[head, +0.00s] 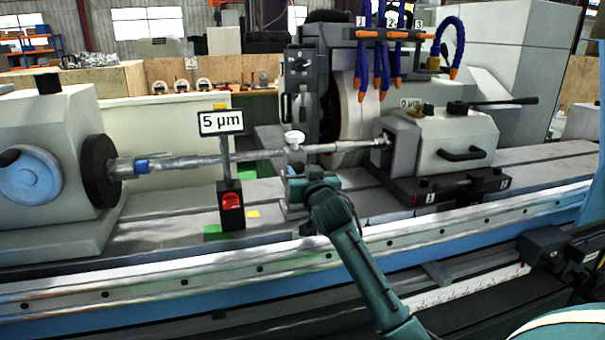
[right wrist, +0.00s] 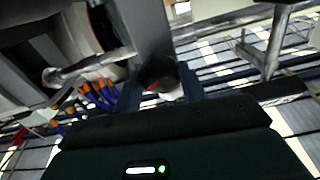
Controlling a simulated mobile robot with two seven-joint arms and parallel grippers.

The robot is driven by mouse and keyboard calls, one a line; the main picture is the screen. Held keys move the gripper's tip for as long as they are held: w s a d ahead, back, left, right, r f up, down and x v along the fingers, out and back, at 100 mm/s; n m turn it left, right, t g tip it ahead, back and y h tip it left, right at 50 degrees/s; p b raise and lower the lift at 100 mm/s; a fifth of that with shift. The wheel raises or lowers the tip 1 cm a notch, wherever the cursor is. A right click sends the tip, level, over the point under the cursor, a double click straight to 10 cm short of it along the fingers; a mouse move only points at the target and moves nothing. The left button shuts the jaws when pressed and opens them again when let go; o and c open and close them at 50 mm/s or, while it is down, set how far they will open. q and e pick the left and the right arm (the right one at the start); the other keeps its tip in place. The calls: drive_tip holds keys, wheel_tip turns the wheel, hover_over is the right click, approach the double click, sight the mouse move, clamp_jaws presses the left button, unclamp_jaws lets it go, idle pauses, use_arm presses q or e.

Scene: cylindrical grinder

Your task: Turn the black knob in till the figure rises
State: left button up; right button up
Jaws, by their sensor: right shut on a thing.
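My right gripper (head: 300,186) is at the small grey steady rest (head: 296,158) under the middle of the shaft (head: 225,160), with its fingers shut. The black knob (right wrist: 158,75), with a red mark, shows in the right wrist view just beyond my dark gripper body, at the fingers. In the head view the gripper hides the knob. A smaller label on the tailstock (head: 450,140) also shows a µm figure, too small to read surely. My left gripper is not in view.
The grinding wheel (head: 357,118) stands behind the shaft, with blue coolant hoses (head: 383,55) above it. The workhead (head: 50,150) holds the shaft's left end. A red button box (head: 231,204) stands left of my right gripper. A rail (head: 170,275) runs along the front.

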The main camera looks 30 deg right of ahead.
drive_tip(key=shift+m, duration=0.7)
drive_tip(key=shift+m+p, duration=0.55)
drive_tip(key=shift+m, duration=0.15)
drive_tip(key=shift+m+p, duration=0.55)
drive_tip(key=shift+m, duration=0.95)
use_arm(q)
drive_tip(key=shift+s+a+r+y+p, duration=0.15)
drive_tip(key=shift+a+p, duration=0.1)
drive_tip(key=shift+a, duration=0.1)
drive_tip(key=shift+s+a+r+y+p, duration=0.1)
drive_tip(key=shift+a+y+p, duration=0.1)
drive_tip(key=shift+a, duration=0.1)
use_arm(e)
drive_tip(key=shift+m, duration=0.4)
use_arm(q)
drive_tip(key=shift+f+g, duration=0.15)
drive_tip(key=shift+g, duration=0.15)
